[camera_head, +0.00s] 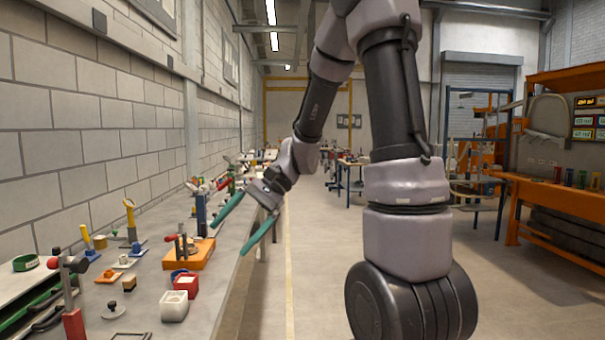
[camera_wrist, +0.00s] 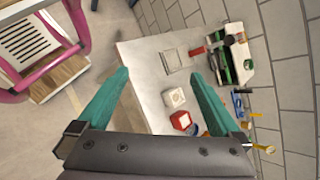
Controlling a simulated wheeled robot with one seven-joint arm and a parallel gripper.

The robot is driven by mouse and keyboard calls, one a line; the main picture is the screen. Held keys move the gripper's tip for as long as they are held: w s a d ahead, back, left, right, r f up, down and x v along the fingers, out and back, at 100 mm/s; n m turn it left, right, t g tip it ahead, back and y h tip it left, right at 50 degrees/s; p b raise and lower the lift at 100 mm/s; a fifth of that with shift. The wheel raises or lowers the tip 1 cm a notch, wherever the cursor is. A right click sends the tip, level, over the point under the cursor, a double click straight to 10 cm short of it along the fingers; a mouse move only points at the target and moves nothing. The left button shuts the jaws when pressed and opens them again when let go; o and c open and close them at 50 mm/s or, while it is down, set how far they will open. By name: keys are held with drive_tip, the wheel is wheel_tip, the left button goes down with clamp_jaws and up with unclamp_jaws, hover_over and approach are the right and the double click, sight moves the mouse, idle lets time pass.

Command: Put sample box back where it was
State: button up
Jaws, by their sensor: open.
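I cannot tell which one is the sample box.
The grey bench (camera_head: 231,262) runs along the left block wall. An orange-based fixture (camera_head: 189,256), a black-knobbed stamp (camera_head: 113,311) and a red post (camera_head: 73,322) stand near the boxes. A flat square plate (camera_wrist: 175,60) lies on clear bench top. The floor to the right is open.

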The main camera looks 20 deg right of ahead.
drive_tip(key=s+d+r+n+t+h, duration=0.3)
drive_tip(key=s+d+r+t+h, duration=0.4)
drive_tip(key=d+r, duration=0.4)
wheel_tip(320, 180, up, 2)
drive_tip(key=s+t, duration=0.1)
drive_tip(key=s, duration=0.1)
drive_tip(key=shift+s+d+r+n+t, duration=0.2)
drive_tip(key=shift+s+d+n+t, duration=0.1)
drive_tip(key=shift+d, duration=0.1)
idle(0.4)
